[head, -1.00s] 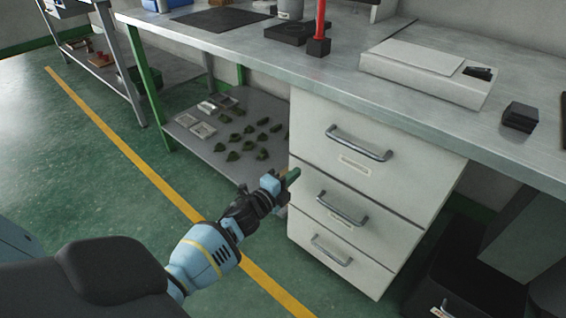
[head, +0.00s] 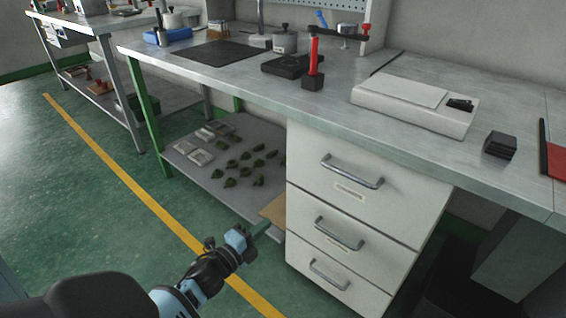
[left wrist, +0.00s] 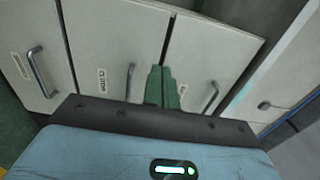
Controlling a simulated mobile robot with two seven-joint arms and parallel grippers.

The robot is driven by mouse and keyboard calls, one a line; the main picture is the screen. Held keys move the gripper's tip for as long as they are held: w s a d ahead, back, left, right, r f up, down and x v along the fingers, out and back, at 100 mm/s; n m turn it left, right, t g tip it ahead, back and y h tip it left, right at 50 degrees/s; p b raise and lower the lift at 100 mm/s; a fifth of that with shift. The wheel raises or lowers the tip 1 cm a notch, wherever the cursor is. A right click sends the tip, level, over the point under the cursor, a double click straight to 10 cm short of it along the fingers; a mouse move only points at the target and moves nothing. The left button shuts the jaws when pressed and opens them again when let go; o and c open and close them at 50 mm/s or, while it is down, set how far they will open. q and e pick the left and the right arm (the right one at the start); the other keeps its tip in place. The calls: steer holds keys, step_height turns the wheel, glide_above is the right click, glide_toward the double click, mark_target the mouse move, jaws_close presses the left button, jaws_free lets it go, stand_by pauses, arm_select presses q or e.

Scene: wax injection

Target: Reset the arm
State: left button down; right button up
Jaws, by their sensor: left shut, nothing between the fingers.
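My left gripper (head: 259,229) is low in the middle of the head view, left of the white drawer cabinet (head: 367,205) and in front of the lower shelf. Its green fingers are together with nothing between them. In the left wrist view the closed fingertips (left wrist: 162,88) point toward the drawer fronts, with handles on both sides. I cannot tell from that view whether they touch the cabinet; in the head view they look apart from it. All the drawers are shut. My right gripper is not in view.
The workbench top (head: 260,75) holds a white flat box (head: 415,105), a black block (head: 500,145), a red-handled tool (head: 313,60) and a dark mat (head: 208,53). The lower shelf (head: 190,172) carries several dark green pieces. The floor left of the yellow line (head: 130,155) is clear.

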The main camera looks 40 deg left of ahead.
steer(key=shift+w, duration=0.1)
